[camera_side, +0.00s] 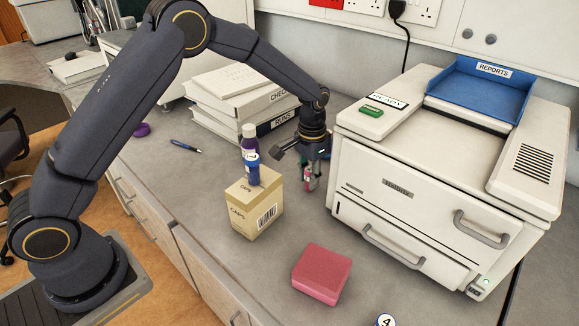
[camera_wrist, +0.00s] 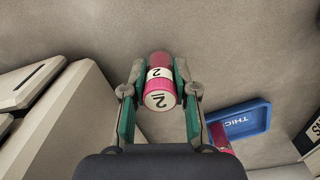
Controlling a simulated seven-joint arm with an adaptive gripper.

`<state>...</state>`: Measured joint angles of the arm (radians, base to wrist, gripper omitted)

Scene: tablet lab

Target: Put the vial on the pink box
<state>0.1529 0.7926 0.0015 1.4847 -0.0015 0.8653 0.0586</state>
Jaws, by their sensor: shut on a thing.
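The vial (camera_wrist: 158,86) has a pink cap and a white label with a 2. My gripper (camera_wrist: 158,90) is shut on it, with a green-lined finger on each side. In the side view my gripper (camera_side: 310,172) points down between the cardboard box and the white machine, and the vial (camera_side: 307,178) shows small and partly hidden between the fingers. I cannot tell whether it touches the bench. The pink box (camera_side: 322,272) lies on the bench nearer the camera, apart from my gripper, with its top clear.
A cardboard CAPS box (camera_side: 256,207) has a blue vial (camera_side: 253,171) on top; a purple bottle (camera_side: 249,134) stands behind. The white machine (camera_side: 400,190) is close on the right. The wrist view shows a blue tray (camera_wrist: 250,112) and an unclear red thing (camera_wrist: 222,138).

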